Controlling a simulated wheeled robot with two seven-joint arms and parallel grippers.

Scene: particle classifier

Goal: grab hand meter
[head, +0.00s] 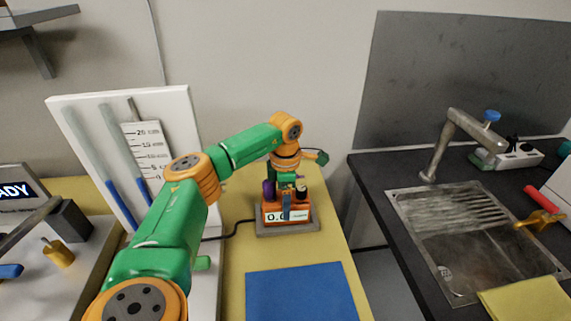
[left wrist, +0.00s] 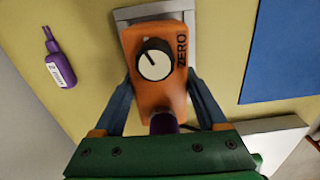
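My right gripper is not in view.
A blue mat (head: 302,293) lies in front of the stand. A white panel with blue tubes (head: 68,112) stands behind at left. A purple bottle (left wrist: 60,62) lies beside the meter in the wrist view. A dark counter with a sink (head: 440,262) is at right, across a gap.

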